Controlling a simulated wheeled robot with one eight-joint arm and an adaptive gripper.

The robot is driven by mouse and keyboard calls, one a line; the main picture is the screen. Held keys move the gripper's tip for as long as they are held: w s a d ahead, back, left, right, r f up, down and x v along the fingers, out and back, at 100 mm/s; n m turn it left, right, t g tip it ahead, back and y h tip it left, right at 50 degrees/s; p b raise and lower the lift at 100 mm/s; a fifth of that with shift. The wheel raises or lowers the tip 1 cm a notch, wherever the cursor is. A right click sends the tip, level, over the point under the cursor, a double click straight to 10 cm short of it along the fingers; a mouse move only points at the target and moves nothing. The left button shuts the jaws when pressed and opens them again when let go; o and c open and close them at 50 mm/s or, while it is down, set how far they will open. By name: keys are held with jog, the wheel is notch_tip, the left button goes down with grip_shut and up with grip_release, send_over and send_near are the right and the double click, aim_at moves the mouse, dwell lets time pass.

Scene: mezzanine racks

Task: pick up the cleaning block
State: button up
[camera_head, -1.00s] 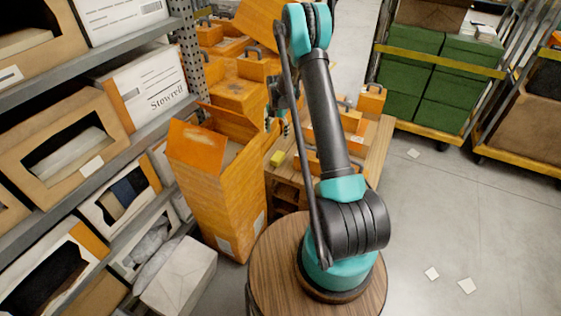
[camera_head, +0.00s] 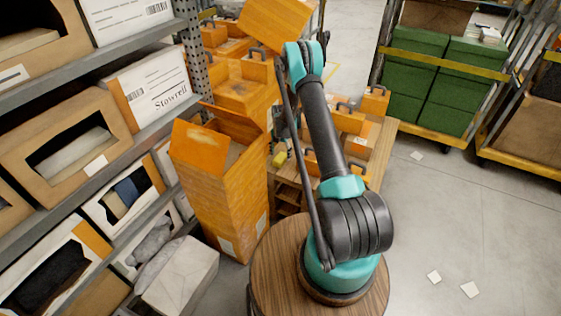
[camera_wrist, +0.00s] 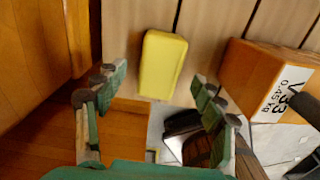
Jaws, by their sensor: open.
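The cleaning block is a yellow rounded block. In the wrist view the cleaning block (camera_wrist: 162,64) lies on a slatted wooden surface (camera_wrist: 215,25), ahead of my fingertips and roughly centred between them. My gripper (camera_wrist: 150,90) is open and empty, with one green finger on each side and a gap between the fingertips and the block. In the head view the block (camera_head: 279,160) shows small beside the tall orange box, near the left edge of the wooden table. My gripper is mostly hidden behind my arm there.
A tall open orange box (camera_head: 225,190) stands just left of the block. A labelled orange box (camera_wrist: 270,75) sits to the right in the wrist view. Shelves with cartons (camera_head: 65,140) line the left. Green crates (camera_head: 430,75) stand on a cart at the back right. The right floor is mostly clear.

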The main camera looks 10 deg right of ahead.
aim_at(281, 157)
jog(key=shift+w+f, duration=0.1)
jog(key=shift+f, duration=1.55)
jog(key=c, duration=1.3)
jog(key=shift+r, duration=0.1)
notch_tip(281, 157, up, 20)
jog(key=shift+f, duration=0.1)
